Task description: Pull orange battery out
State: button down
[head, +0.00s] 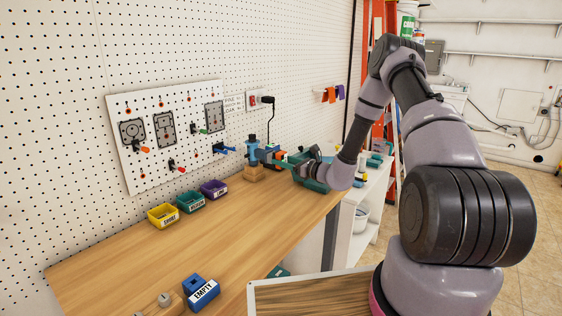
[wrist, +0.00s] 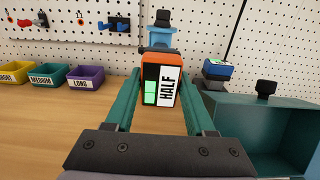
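An orange battery (wrist: 162,80) with a white HALF label and a green-and-black level strip faces my wrist camera, in front of a blue device (wrist: 162,42). In the head view the blue device (head: 253,151) stands on a wooden block near the bench's far end. My gripper (wrist: 160,78) has its two teal fingers parted, one on either side of the battery, with the tips close to its edges. I cannot tell whether they touch it. In the head view my gripper (head: 287,164) reaches in from the right, and the battery is mostly hidden among nearby parts.
A teal bin (wrist: 255,130) stands close to the right of my gripper, with a blue battery-like item (wrist: 217,69) behind it. Yellow (head: 163,216), teal (head: 191,203) and purple (head: 214,189) bins line the pegboard. The middle bench is clear.

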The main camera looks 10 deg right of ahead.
jog(key=shift+s+d, duration=0.1)
jog(key=shift+v, duration=2.75)
